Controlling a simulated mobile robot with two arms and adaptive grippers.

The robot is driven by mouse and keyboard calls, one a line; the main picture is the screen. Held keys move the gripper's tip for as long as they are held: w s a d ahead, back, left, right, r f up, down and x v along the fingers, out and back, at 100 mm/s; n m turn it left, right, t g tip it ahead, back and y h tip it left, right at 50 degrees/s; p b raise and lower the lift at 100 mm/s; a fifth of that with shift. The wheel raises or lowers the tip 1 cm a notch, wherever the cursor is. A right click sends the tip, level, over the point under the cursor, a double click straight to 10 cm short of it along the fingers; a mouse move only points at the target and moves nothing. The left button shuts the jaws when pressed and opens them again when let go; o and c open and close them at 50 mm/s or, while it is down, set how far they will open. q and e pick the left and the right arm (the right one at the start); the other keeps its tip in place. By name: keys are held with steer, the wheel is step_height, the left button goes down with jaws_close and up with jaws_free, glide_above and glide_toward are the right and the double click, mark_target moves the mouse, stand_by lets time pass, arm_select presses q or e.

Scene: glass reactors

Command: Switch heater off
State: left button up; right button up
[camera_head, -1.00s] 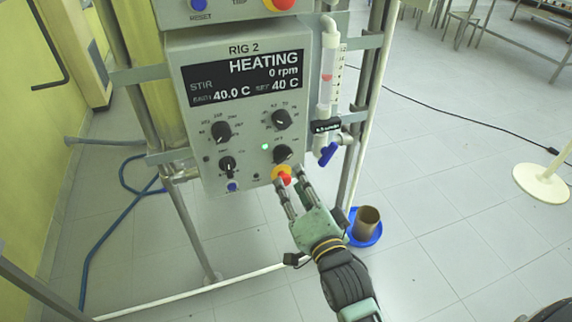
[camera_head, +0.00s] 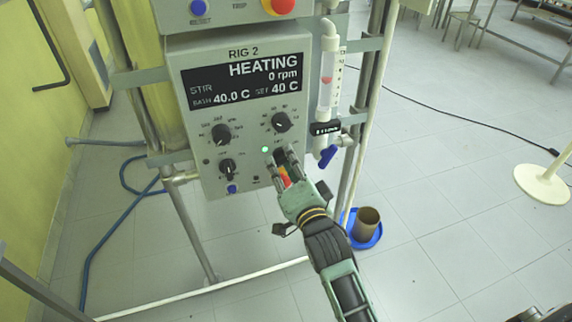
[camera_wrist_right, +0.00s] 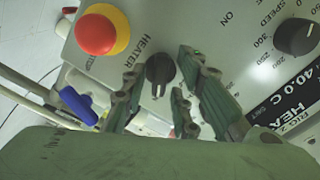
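The control box (camera_head: 205,70) reads RIG 2, HEATING, 0 rpm, 40.0 C and set 40 C. A green lamp (camera_head: 265,149) is lit on its panel. The black heater knob (camera_wrist_right: 160,72) sits at the panel's lower right, beside the label HEATER in the right wrist view. My right gripper (camera_head: 279,160) is at this knob, with its fingers open on either side of it. In the right wrist view the fingers (camera_wrist_right: 156,88) stand apart around the knob; contact cannot be told. The knob is mostly hidden by the fingers in the head view. My left gripper is not in view.
A red and yellow stop button (camera_wrist_right: 101,31) is close to the knob. A blue-handled valve (camera_head: 327,156) hangs under a glass tube just right of the box. A brown cup (camera_head: 366,222) stands in a blue dish on the floor.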

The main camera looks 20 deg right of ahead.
jaws_close()
steer(key=shift+r+n+p, duration=0.1)
steer(key=shift+n+p, duration=0.4)
steer(key=n+p, duration=0.2)
steer(key=n, duration=0.1)
steer(key=n+p, duration=0.2)
steer(key=n, duration=0.1)
steer(key=shift+n, duration=0.4)
steer(key=shift+n+p, duration=0.7)
steer(key=shift+n, duration=1.4)
steer(key=shift+o, duration=1.3)
jaws_free()
